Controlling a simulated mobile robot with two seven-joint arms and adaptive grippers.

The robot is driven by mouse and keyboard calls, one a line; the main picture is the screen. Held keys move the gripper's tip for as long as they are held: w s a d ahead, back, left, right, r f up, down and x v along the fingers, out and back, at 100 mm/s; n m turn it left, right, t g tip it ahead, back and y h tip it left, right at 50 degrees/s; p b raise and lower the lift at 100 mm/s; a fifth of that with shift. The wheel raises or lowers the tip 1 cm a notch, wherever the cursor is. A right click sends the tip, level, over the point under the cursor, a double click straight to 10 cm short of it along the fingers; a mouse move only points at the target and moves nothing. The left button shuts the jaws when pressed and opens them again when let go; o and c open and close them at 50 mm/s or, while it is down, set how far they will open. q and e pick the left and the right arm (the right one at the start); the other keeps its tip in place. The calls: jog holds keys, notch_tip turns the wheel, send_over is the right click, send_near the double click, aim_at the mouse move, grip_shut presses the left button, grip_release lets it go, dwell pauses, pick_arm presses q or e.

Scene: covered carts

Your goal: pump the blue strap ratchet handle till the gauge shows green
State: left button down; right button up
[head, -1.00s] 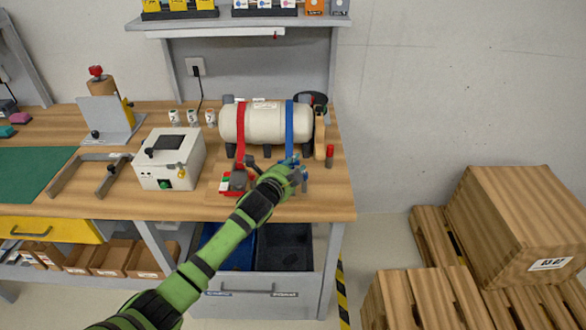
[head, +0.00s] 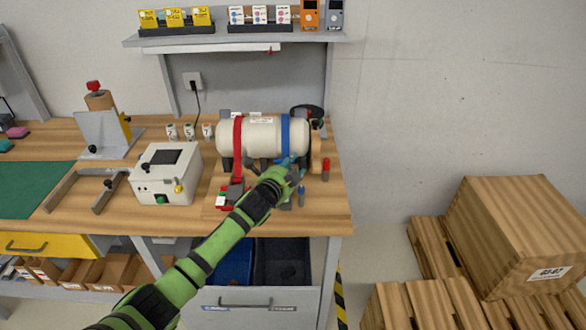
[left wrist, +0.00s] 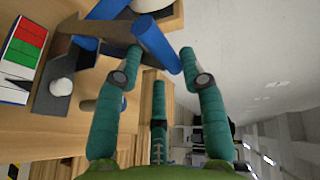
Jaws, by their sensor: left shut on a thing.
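A cream tank (head: 262,138) lies on its side on the bench, with a red strap (head: 238,140) and a blue strap (head: 285,134) around it. My left gripper (head: 291,168) is in front of the blue strap. In the left wrist view its teal fingers are shut on the blue ratchet handle (left wrist: 157,46), which lies tilted between the fingertips. My forearm and hand hide most of the blue ratchet. My right gripper is not in view.
A white box with a dark screen (head: 166,174) stands left of the tank. A red-topped cylinder (head: 326,168) stands close right of my gripper. A shelf (head: 235,38) hangs above.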

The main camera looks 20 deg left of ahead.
pick_arm(q)
jog(key=c, duration=1.1)
grip_release()
jog(key=shift+w+a+r, duration=0.3)
jog(key=shift+a+r, duration=0.2)
jog(key=shift+r, duration=0.25)
jog(key=shift+s+f, duration=0.1)
jog(key=shift+f, duration=0.3)
jog(key=shift+d, duration=0.1)
jog(key=v, duration=1.2)
jog(key=shift+f, duration=0.25)
